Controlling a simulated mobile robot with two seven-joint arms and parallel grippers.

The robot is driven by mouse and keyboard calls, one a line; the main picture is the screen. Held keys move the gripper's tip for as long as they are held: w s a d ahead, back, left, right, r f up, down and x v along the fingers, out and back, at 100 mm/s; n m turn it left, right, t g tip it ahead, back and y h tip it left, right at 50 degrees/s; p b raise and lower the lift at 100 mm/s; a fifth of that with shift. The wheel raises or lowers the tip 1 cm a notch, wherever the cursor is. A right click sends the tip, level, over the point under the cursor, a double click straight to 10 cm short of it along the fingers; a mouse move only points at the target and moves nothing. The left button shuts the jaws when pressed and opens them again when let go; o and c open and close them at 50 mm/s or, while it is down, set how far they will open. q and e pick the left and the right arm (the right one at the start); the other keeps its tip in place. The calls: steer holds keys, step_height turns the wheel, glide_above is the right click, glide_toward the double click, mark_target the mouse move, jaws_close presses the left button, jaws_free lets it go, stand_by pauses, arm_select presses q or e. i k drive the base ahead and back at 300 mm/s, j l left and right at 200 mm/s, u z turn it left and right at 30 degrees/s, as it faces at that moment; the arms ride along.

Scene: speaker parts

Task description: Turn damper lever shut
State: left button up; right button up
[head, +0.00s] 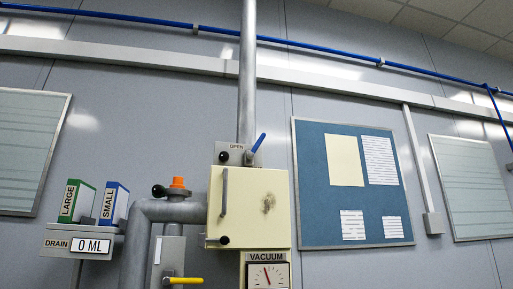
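A blue lever (258,143) sits at the foot of the vertical grey pipe (247,70), beside a small plate marked OPEN (237,147). It is tilted up and to the right. A black knob (223,157) shows on the left of that plate. No lever carries the word damper, so I cannot tell for sure that the blue one is it. Neither of my grippers is in view.
Below the plate is a cream box (258,205) with a dark stain and a VACUUM gauge (267,275) under it. To the left are a grey elbow pipe (140,235), an orange cap (178,183), a yellow handle (185,281) and a DRAIN unit (60,243).

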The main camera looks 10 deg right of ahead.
mark_target(250, 155)
steer(key=i+l, duration=0.15)
steer(key=l, duration=0.2)
steer(key=i+l, duration=0.15)
steer(key=l, duration=0.25)
steer(key=i+l, duration=0.1)
steer(key=l, duration=0.25)
steer(key=i+l+u, duration=0.1)
steer(key=l+u, duration=0.45)
steer(key=u, duration=0.15)
steer(key=i+l, duration=0.05)
